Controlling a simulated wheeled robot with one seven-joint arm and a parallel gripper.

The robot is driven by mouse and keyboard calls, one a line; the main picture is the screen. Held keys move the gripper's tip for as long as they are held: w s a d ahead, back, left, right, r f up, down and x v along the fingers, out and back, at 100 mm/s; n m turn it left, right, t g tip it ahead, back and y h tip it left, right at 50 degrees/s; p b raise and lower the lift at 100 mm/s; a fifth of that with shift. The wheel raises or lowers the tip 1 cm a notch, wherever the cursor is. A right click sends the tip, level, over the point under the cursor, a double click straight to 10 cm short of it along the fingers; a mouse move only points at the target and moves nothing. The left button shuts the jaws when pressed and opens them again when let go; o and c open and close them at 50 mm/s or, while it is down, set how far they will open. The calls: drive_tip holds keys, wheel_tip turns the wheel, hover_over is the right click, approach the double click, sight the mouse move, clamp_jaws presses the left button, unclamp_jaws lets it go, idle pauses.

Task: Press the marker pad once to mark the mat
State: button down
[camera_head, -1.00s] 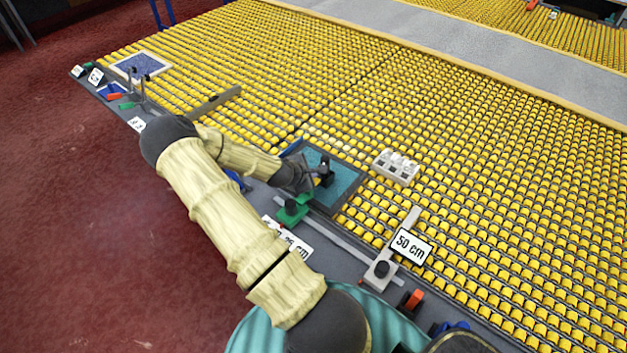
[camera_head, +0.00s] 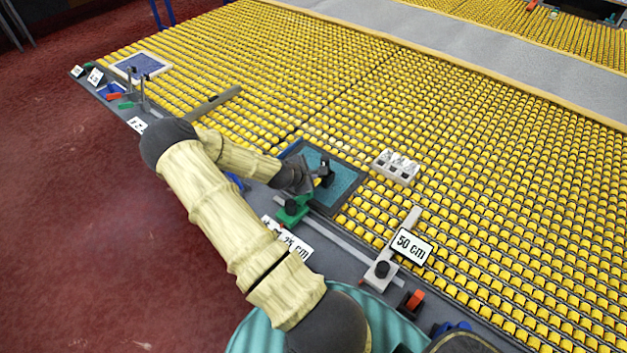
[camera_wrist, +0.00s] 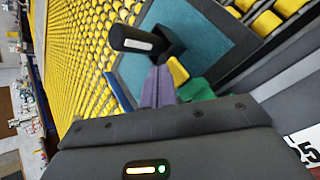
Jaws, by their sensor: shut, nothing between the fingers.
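A teal mat with a dark border (camera_head: 347,183) lies on the yellow roller bed, just beyond my gripper (camera_head: 312,184). A black upright part (camera_head: 326,171) stands over its near side. In the wrist view it shows as a black cylinder with a pale label (camera_wrist: 140,41), joined to a dark block; I cannot tell for sure whether this is the marker pad. My gripper (camera_wrist: 158,86) is shut and empty, its fingertips close below the dark block; contact is unclear. The teal mat (camera_wrist: 205,40) fills the background there.
A green clamp (camera_head: 293,210) sits beside my gripper on the grey rail. A "50 cm" sign (camera_head: 411,246) and a sliding stop (camera_head: 382,270) are to the right. A white block with several pockets (camera_head: 396,166) lies beyond the mat. A blue patterned mat (camera_head: 140,66) lies far left.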

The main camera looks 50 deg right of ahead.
drive_tip(key=shift+f+b, duration=0.55)
drive_tip(key=shift+f, duration=0.2)
idle(0.8)
drive_tip(key=shift+r, duration=0.1)
drive_tip(key=shift+r+p, duration=0.9)
drive_tip(key=shift+r, duration=0.2)
drive_tip(key=shift+r+p, duration=1.85)
drive_tip(key=shift+r, duration=0.65)
drive_tip(key=shift+a, duration=0.1)
